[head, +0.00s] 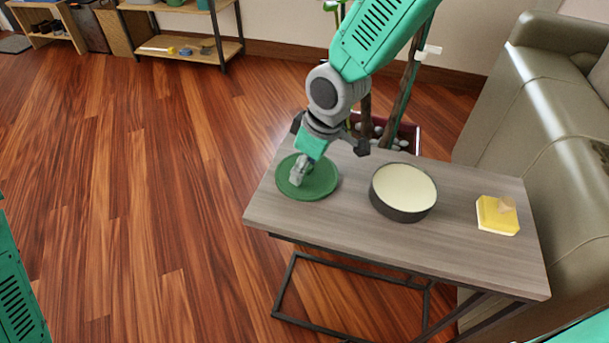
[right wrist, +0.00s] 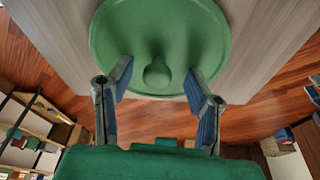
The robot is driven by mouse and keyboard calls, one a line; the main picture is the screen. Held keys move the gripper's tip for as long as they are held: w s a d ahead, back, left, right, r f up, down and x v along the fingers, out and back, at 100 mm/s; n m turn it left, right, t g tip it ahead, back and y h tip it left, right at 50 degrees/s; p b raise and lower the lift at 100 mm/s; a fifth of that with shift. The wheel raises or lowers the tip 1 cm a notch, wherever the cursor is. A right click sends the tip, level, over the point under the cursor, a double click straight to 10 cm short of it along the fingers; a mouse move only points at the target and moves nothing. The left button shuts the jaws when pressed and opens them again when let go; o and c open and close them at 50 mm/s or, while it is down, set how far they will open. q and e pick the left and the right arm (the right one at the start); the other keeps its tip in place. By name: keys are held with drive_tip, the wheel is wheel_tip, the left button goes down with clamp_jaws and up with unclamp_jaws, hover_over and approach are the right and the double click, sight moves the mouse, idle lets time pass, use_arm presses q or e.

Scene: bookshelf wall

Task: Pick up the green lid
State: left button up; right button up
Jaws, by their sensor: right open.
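The green lid (head: 322,185) is round and lies flat at the left end of the wood-topped side table (head: 450,245). In the right wrist view the lid (right wrist: 155,25) fills the top middle, with a round knob (right wrist: 157,75) at its centre. My right gripper (head: 298,178) is over the lid in the head view and covers its knob. In the right wrist view the fingers of the right gripper (right wrist: 157,80) are spread apart, one on each side of the knob, with nothing between them but the knob. Whether they touch the lid I cannot tell. My left gripper is out of view.
A dark round pot (head: 403,192) with a cream inside stands in the table's middle. A yellow block (head: 497,215) lies at the right end. A grey-green sofa (head: 530,110) stands right of the table, and a plant pot (head: 405,135) stands behind it. The floor at left is clear.

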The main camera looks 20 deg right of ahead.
drive_tip(key=shift+d+f, duration=0.1)
drive_tip(key=shift+d, duration=0.5)
clamp_jaws()
